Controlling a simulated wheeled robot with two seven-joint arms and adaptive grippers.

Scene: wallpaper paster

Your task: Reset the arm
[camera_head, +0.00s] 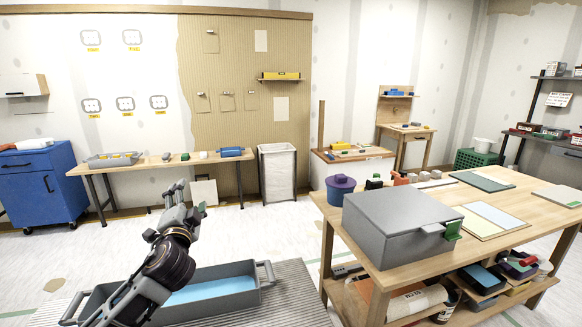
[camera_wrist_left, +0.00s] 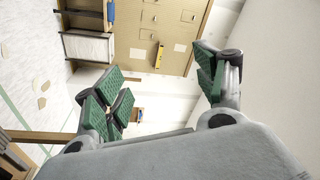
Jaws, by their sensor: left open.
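My left arm rises from the bottom of the head view, and its gripper (camera_head: 187,207) is raised in the air above the floor. In the left wrist view the gripper (camera_wrist_left: 160,90) has its green-padded fingers spread wide apart, with nothing between them. It touches nothing that I can see. My right gripper is not in the head view.
A grey trough (camera_head: 270,284) with blue liquid stands on the floor by my left arm. A wooden workbench (camera_head: 392,266) on the right carries a grey metal box (camera_head: 395,222) and a purple pot (camera_head: 340,188). A long table (camera_head: 125,167) stands at the back wall. Floor between is clear.

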